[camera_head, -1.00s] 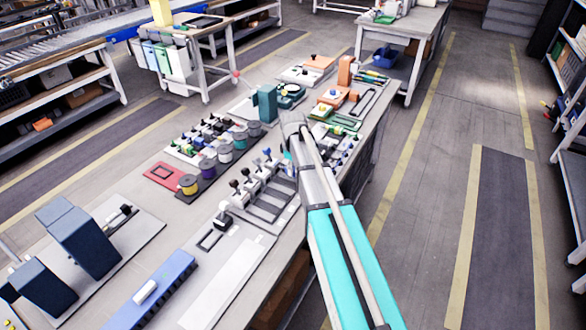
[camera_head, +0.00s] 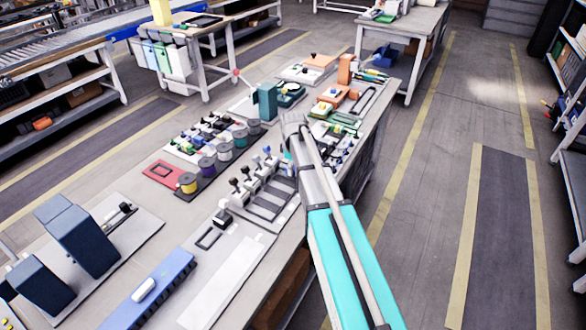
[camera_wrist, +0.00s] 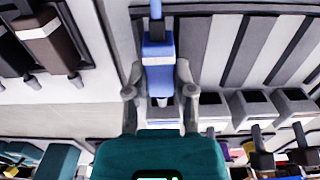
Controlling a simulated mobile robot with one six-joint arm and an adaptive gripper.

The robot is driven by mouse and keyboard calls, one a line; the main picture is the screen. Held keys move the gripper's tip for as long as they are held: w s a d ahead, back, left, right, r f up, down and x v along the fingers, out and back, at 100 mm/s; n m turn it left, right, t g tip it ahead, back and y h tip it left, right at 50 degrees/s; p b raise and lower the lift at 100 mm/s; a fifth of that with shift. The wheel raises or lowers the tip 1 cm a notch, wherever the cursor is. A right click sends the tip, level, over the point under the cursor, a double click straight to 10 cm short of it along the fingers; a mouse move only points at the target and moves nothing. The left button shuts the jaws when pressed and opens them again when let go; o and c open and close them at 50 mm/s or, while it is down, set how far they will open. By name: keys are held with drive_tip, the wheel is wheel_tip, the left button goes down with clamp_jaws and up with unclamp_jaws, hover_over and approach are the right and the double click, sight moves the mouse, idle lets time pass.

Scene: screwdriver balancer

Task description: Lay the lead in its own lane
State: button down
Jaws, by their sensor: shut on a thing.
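In the wrist view my gripper (camera_wrist: 159,78) is shut on a lead with a blue plug body (camera_wrist: 157,50). In the head view the lane board (camera_head: 271,204) lies on the bench below my arm's end. My gripper's tips are mostly hidden there behind the arm.
In the wrist view a row of grey holders (camera_wrist: 243,104) runs right of my gripper, with dark-topped leads (camera_wrist: 262,145) near it. Brown and black plugs (camera_wrist: 45,38) lie at upper left. In the head view several spools (camera_head: 207,167) stand left of the lane board; a white strip (camera_head: 222,285) is clear.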

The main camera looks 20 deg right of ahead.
drive_tip(key=shift+f+b, duration=0.5)
drive_tip(key=shift+f, duration=0.05)
idle(0.6)
drive_tip(key=shift+c, duration=1.9)
unclamp_jaws()
wheel_tip(320, 180, up, 9)
drive_tip(key=p, duration=0.9)
drive_tip(key=shift+s+r, duration=0.15)
drive_tip(key=shift+s, duration=0.05)
drive_tip(key=s+a+r+p, duration=0.1)
drive_tip(key=s+p, duration=0.1)
drive_tip(key=s, duration=0.7)
drive_tip(key=s+a+r+p, duration=0.2)
drive_tip(key=s, duration=0.7)
drive_tip(key=shift+r, duration=0.25)
